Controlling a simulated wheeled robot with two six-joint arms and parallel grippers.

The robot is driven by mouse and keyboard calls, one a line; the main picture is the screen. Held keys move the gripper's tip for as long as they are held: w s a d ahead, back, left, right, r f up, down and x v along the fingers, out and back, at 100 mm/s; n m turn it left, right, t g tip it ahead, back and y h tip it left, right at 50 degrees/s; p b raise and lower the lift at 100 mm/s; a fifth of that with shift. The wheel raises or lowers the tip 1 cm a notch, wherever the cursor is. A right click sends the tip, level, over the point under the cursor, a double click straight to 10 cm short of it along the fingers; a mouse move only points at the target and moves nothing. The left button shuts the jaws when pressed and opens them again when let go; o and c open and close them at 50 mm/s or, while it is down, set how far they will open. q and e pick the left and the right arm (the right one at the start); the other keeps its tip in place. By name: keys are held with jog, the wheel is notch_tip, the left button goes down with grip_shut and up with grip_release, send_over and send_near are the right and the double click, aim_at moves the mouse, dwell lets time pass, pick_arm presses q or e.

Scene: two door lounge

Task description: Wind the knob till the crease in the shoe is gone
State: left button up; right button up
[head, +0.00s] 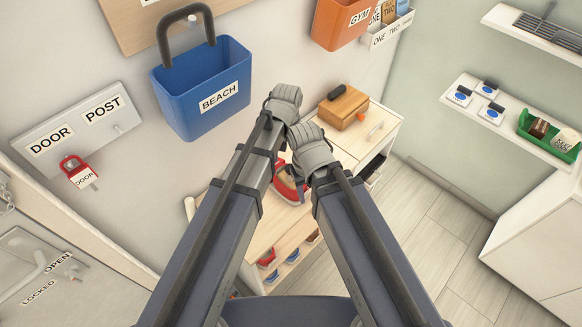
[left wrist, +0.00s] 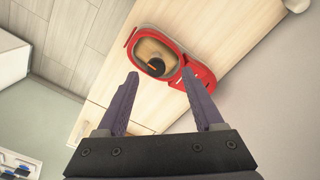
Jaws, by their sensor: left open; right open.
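A red shoe (head: 287,186) sits on the pale wooden bench (head: 232,217), partly hidden behind my arms. In the left wrist view the shoe (left wrist: 204,76) lies beyond my fingertips, with a wooden insert in its opening. A dark knob (left wrist: 156,67) with an orange mark sits in that opening. My left gripper (head: 285,98) is above the bench; the left wrist view shows its jaws (left wrist: 160,76) open and empty, with the knob between and beyond the tips. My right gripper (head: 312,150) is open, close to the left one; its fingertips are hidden. I cannot make out the crease.
A wooden box (head: 343,107) stands on the cabinet at the back right. A blue BEACH bin (head: 180,95) hangs on the wall. More shoes sit below the bench top. Open floor (head: 440,225) lies to the right.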

pick_arm(q)
jog(key=shift+w+d+f, duration=0.1)
jog(key=shift+w+d, duration=0.15)
jog(key=shift+w, duration=0.25)
jog(key=shift+w+d+f, duration=0.1)
jog(key=shift+w+d, duration=0.15)
jog(key=shift+w, duration=0.25)
notch_tip(320, 180, down, 8)
jog(key=b, duration=0.8)
jog(key=shift+r, duration=0.1)
jog(key=shift+c, duration=0.3)
grip_shut()
